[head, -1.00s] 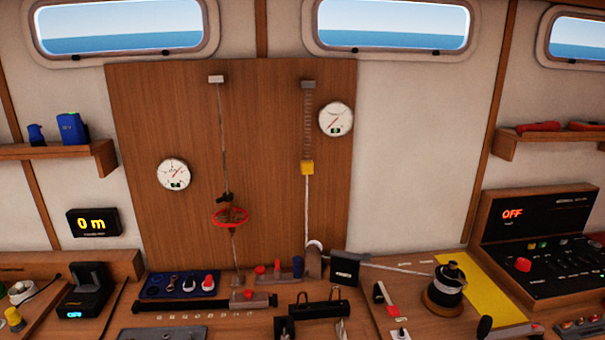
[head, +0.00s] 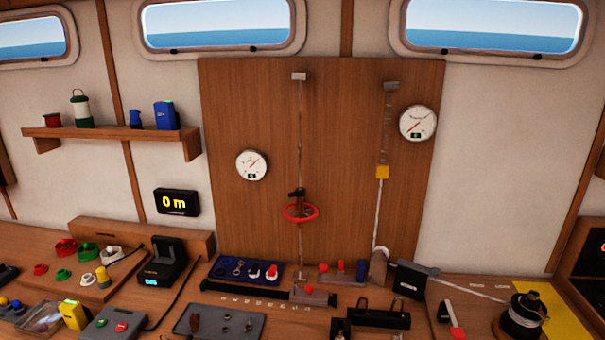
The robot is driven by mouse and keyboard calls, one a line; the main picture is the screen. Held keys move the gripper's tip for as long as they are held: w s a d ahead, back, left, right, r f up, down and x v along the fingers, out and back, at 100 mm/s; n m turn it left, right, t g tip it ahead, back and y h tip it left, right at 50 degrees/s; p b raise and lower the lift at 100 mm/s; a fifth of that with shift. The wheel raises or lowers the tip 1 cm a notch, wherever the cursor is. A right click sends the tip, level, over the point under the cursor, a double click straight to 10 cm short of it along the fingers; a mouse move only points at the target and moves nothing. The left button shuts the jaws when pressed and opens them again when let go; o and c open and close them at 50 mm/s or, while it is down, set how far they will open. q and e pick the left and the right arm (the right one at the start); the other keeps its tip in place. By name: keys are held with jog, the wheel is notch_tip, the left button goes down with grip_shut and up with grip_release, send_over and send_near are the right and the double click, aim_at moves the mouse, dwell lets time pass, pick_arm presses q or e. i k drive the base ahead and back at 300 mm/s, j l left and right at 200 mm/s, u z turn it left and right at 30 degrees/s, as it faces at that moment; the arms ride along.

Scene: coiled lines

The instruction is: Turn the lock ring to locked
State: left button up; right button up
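A red ring (head: 300,212) hangs around a thin vertical line in front of the wooden board (head: 340,120). It looks like a handwheel with a dark fitting (head: 297,194) just above it. I cannot tell for sure that it is the lock ring, and no locked or unlocked mark is readable on it. The line runs from a light bracket (head: 299,76) at the top down to the bench. Neither of my grippers is in view, and nothing touches the red ring.
A yellow block (head: 382,172) hangs on a second line to the right. Two round gauges (head: 251,165) (head: 417,123) sit on the board. A blue tray (head: 246,271), red-topped fittings (head: 342,272) and a black winch (head: 522,318) crowd the bench. The air before the board is clear.

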aim_at(300, 194)
jog(key=l+z, duration=0.55)
jog(key=z, duration=0.25)
jog(key=i+l+z, duration=0.1)
jog(key=l+z, duration=0.15)
jog(key=z, duration=0.15)
